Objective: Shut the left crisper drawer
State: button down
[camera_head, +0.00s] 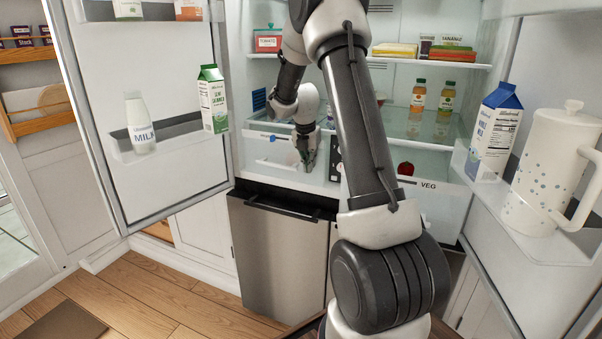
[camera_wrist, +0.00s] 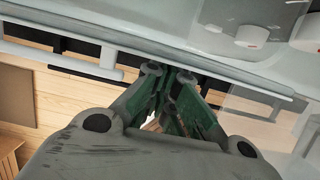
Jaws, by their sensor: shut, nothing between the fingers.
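The left crisper drawer (camera_head: 268,174) is a pale, translucent bin low in the open fridge. In the head view I can see into it, and it looks at least partly pulled out. My gripper (camera_head: 305,163) is shut and empty, pointing down close to the drawer's front. In the wrist view the gripper's fingers (camera_wrist: 170,74) meet near a long pale edge; whether they touch it is unclear. My arm crosses the fridge opening and hides part of the middle.
The right crisper drawer, labelled VEG (camera_head: 428,186), is beside it. Open fridge doors flank the space, with a milk bottle (camera_head: 139,124) and green carton (camera_head: 213,100) at left, and a blue-topped carton (camera_head: 493,132) and white pitcher (camera_head: 545,172) at right. A steel lower drawer (camera_head: 275,250) is below.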

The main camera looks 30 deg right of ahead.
jog(key=w+d, duration=0.2)
jog(key=d, duration=0.1)
jog(key=w+d, duration=0.1)
jog(key=shift+d, duration=0.3)
jog(key=shift+w+d, duration=0.15)
jog(key=shift+r, duration=0.1)
